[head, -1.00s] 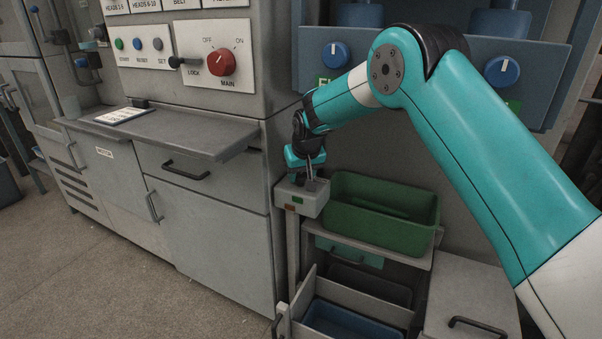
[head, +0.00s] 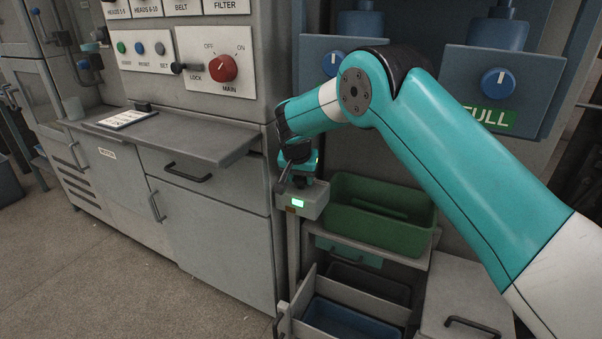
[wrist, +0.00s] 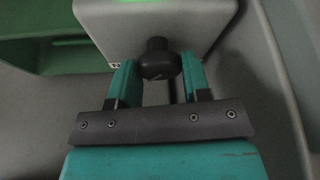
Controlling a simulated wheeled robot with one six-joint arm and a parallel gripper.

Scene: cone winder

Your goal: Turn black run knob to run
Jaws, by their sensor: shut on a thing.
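The black run knob (wrist: 158,60) sticks out of a small grey box (wrist: 205,12). In the wrist view it sits between the two teal fingers of my gripper (wrist: 159,76), which is shut on it. In the head view my gripper (head: 303,180) is at the top of the same box (head: 318,200), and the knob is mostly hidden there. A green light (head: 297,203) glows on the front of the box. It also shows at the top edge of the wrist view (wrist: 142,1). A dim brownish mark lies below the light in the head view.
A green bin (head: 382,216) stands right beside the box. A grey cabinet with a shelf (head: 190,143) and a red main switch (head: 222,68) is to the left. Open drawers (head: 350,283) lie below. Blue knobs (head: 498,83) are on the panels behind my arm.

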